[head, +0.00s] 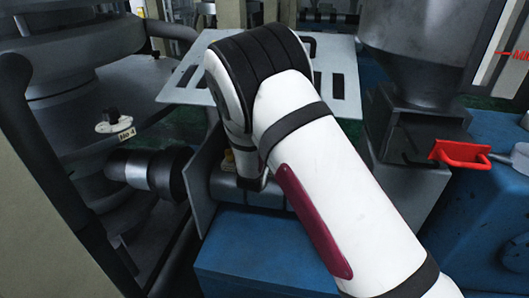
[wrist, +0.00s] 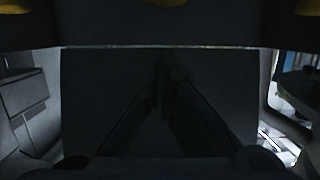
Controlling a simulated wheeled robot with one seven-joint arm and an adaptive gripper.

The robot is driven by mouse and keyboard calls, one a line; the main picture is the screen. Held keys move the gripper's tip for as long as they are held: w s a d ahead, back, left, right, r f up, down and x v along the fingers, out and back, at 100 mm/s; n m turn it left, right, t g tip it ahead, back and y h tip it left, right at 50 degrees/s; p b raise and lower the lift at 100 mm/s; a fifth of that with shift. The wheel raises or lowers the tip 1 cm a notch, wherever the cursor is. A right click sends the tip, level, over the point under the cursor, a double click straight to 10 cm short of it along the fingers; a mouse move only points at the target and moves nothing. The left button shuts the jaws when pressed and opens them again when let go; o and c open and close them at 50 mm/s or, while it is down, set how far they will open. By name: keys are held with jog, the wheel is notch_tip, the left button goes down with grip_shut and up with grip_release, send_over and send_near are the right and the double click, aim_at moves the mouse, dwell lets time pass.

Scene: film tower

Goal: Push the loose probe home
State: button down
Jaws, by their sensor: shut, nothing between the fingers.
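My gripper (wrist: 162,82) shows dimly in the wrist view. Its two dark fingers converge and are shut with nothing between them. In the head view my white arm bends down at the centre and hides the fingertips. A dark, stubby cylinder (head: 150,170) lies sideways at the left, between the grey tower and an upright grey plate. It may be the probe, but I cannot tell whether it is loose. A small black knob (head: 111,117) with a tag reading "No 4" (head: 126,134) sits above it on the tower. I cannot tell what my fingers touch.
The grey ringed tower (head: 85,50) fills the left. A slotted metal plate (head: 185,82) lies behind my arm, with the upright plate (head: 198,185) near its bend. A blue block (head: 250,250) stands below. A grey hopper (head: 415,80) and red scoop-like part (head: 462,153) are at right.

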jog(key=p+v, duration=0.1)
jog(key=v, duration=0.9)
jog(key=shift+r, duration=0.2)
jog(key=shift+s, duration=0.15)
